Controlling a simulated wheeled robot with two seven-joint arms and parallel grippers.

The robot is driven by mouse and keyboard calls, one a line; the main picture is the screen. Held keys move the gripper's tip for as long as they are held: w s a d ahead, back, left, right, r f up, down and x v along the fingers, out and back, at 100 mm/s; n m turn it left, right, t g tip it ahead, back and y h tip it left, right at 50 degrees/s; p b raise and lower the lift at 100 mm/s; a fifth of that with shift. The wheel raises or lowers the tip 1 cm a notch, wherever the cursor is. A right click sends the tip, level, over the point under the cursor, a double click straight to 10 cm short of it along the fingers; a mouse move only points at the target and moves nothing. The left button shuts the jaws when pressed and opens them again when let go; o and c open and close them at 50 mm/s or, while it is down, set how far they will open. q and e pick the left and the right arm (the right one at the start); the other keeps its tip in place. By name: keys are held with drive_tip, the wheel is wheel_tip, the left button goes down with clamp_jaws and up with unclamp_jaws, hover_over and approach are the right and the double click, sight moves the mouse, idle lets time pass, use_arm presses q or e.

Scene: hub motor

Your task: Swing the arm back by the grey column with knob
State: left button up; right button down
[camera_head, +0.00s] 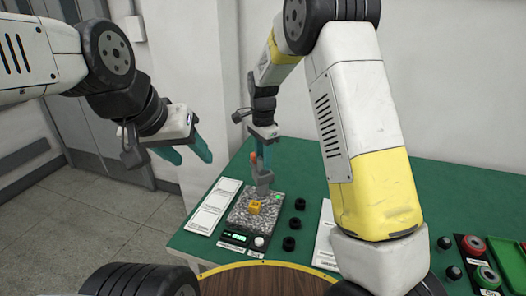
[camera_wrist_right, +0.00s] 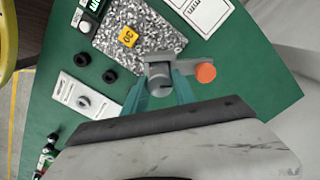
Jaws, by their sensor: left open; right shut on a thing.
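The grey column (camera_head: 262,178) stands at the back edge of the speckled granite plate (camera_head: 241,205). An orange knob (camera_head: 253,157) sticks out from the column's side; it also shows in the right wrist view (camera_wrist_right: 205,73). My right gripper (camera_head: 264,150) is over the column from above, its teal fingers shut on the column's top (camera_wrist_right: 160,80). The grey arm reaches from the column over the plate's edge, partly hidden. A yellow block (camera_head: 256,207) sits on the plate. My left gripper (camera_head: 188,156) is open and empty in the air, left of the table.
The green table (camera_head: 301,160) carries several black rings (camera_head: 289,243) right of the plate. White cards (camera_head: 212,207) lie at its left. A display unit (camera_head: 237,238) is at the plate's front. Red and green round parts (camera_head: 472,245) are at the far right. The table behind the column is clear.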

drive_tip(key=shift+w+m, duration=0.1)
drive_tip(key=shift+m, duration=1.1)
drive_tip(key=c, duration=1)
unclamp_jaws()
wheel_tip(320, 180, up, 8)
drive_tip(key=shift+f, duration=0.2)
drive_tip(key=shift+r, duration=0.15)
